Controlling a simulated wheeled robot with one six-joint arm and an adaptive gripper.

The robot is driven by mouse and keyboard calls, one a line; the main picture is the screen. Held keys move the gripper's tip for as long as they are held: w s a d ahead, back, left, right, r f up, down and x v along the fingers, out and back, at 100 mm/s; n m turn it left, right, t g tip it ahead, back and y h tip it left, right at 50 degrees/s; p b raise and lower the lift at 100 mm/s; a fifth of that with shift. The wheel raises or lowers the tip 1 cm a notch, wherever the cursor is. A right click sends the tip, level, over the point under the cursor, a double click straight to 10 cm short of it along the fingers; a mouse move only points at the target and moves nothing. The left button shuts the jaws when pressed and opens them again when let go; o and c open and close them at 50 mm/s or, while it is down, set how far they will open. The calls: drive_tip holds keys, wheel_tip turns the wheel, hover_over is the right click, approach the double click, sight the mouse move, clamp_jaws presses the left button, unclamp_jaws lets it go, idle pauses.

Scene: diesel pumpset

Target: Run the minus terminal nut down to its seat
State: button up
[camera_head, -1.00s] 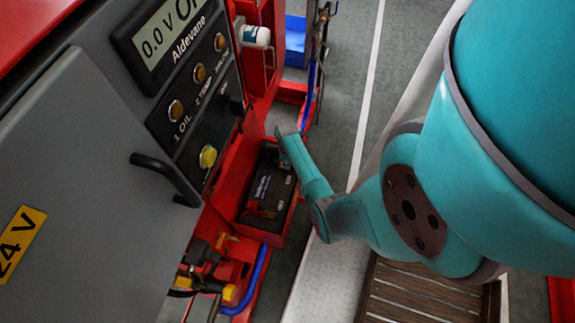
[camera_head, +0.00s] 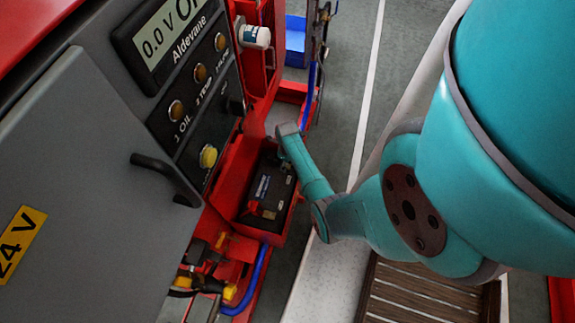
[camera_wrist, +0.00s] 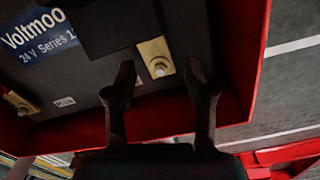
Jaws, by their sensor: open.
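A black battery (camera_head: 270,186) sits in a red tray low beside the grey cabinet. The wrist view shows its top (camera_wrist: 100,55) close up, with a blue Voltmoo label. A brass terminal plate (camera_wrist: 151,49) with a pale round nut (camera_wrist: 163,67) lies just beyond and between my fingertips in the picture. A second brass terminal (camera_wrist: 17,103) is at the left edge. The small marks by the terminals are too blurred to read as plus or minus. My gripper (camera_wrist: 160,82) is open, its fingers apart, with nothing held.
The red tray wall (camera_wrist: 235,75) runs close to the right finger. A black block covers part of the battery top. The grey cabinet with a handle (camera_head: 165,178) stands left. A blue hose (camera_head: 246,285) and fittings lie below the tray.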

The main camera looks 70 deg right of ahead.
drive_tip(key=shift+r, duration=3.45)
